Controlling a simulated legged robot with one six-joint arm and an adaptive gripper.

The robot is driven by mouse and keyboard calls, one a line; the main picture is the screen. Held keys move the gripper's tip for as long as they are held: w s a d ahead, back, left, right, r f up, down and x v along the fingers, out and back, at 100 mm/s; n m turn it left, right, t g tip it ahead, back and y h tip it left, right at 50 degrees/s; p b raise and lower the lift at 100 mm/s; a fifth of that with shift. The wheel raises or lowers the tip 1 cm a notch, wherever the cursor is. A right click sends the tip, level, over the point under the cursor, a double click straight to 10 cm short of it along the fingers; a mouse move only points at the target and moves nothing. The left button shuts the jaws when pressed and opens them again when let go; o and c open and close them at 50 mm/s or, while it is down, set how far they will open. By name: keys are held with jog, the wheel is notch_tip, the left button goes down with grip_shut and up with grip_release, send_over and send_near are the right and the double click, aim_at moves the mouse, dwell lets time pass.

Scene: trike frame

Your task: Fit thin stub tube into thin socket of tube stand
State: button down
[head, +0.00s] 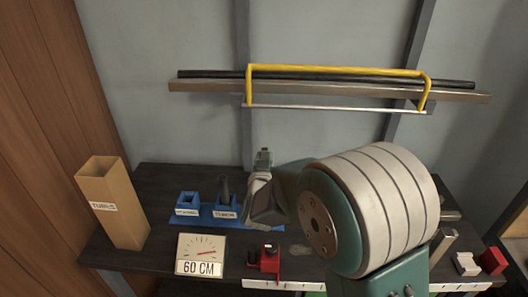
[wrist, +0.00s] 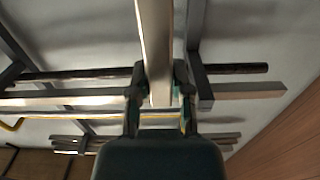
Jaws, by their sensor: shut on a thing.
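My gripper (head: 260,188) is above the bench, just right of the tube stand. In the wrist view my gripper (wrist: 158,82) is shut on a long pale tube (wrist: 154,40), which I take to be the thin stub tube; it runs away towards the top edge. In the head view the gripper and arm make its outline hard to tell. The blue tube stand (head: 203,222) lies on the bench with two raised, labelled sockets. The left socket (head: 187,203) looks open and empty. A dark upright piece (head: 224,187) stands at the right socket (head: 225,208). The labels are too blurred to read surely.
A tall cardboard box (head: 118,210) stands at the bench's left. A 60 CM dial card (head: 200,255) and a red fixture (head: 268,260) are in front of the stand. A yellow-framed rack (head: 340,70) with long bars is on the wall. Small red and white blocks lie far right.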

jog(key=shift+f, duration=5.35)
dwell(0.5)
jog(key=shift+c, duration=2.3)
grip_release()
notch_tip(320, 180, up, 10)
